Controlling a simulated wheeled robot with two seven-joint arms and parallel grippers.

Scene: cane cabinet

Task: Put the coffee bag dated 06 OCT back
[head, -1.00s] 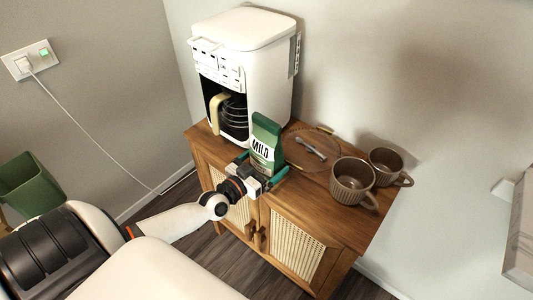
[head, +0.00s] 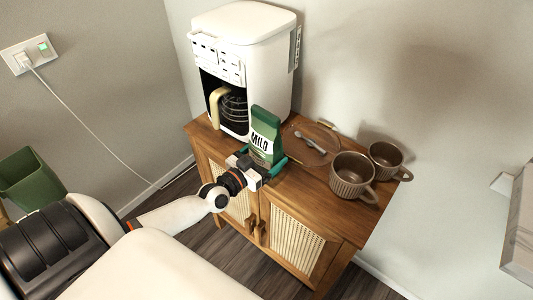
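A green coffee bag with a white label reading MILD (head: 265,134) stands upright on the wooden cabinet top (head: 318,198), just right of the coffee maker. A date on it cannot be read. My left gripper (head: 262,158) reaches in low at the bag's front, its teal fingers spread on either side of the bag's lower part. It looks open; contact with the bag cannot be made out. My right gripper is not in view.
A white coffee maker (head: 245,35) with a glass carafe stands left of the bag. A round glass tray (head: 322,152) with a small utensil and two brown mugs (head: 351,178) (head: 385,158) stand to the right. Cane doors (head: 293,238) are below. A green bin (head: 30,182) is far left.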

